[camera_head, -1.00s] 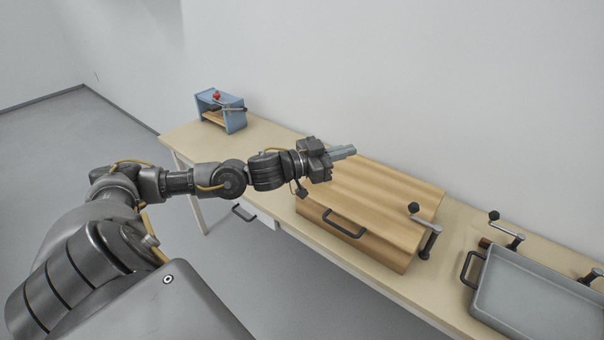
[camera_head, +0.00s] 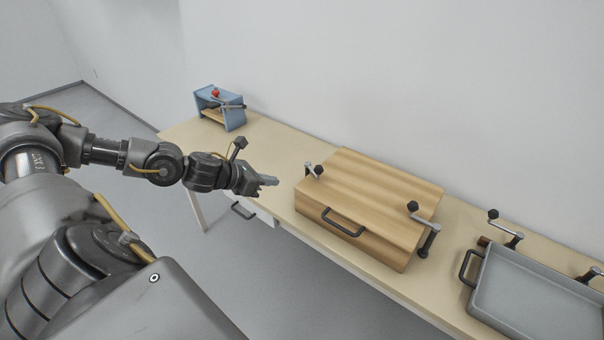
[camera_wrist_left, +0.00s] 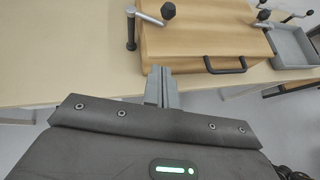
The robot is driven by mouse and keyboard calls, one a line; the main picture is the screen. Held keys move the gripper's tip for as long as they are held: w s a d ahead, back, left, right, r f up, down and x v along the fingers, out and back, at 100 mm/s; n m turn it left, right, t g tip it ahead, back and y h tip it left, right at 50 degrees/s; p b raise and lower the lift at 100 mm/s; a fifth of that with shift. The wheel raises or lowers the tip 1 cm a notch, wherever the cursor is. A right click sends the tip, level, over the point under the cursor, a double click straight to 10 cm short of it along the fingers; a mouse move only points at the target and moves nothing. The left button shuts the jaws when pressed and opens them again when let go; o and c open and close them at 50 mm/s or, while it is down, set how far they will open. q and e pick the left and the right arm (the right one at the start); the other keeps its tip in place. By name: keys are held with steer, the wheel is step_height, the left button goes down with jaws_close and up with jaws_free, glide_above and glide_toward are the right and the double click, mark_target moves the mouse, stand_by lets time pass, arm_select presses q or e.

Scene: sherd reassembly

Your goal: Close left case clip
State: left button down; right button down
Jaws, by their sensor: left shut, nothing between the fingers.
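The wooden case (camera_head: 365,200) lies closed on the table, with a dark handle (camera_head: 345,222) on its front. Its left clip (camera_head: 314,171) is a metal lever with a dark knob at the case's left end; it also shows in the left wrist view (camera_wrist_left: 131,28). A similar right clip (camera_head: 427,236) stands at the right end. My left gripper (camera_head: 275,181) is shut and empty, just left of the case and near the table's front edge. In the left wrist view its fingers (camera_wrist_left: 160,75) are together, apart from the case and clip. My right gripper is not in view.
A grey tray (camera_head: 535,300) with dark handles and knobbed levers stands to the right. A blue stand (camera_head: 221,108) with a red part is at the table's far left. The table (camera_head: 270,142) is clear between stand and case.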

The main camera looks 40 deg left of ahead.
arm_select(q)
steer(key=p, duration=0.5)
glide_toward(317, 176)
steer(key=x, duration=0.4)
steer(key=shift+s+a+f, duration=0.1)
steer(key=shift+f, duration=0.35)
steer(key=shift+w+r, duration=0.1)
steer(key=shift+w, duration=0.45)
steer(key=shift+d, duration=0.2)
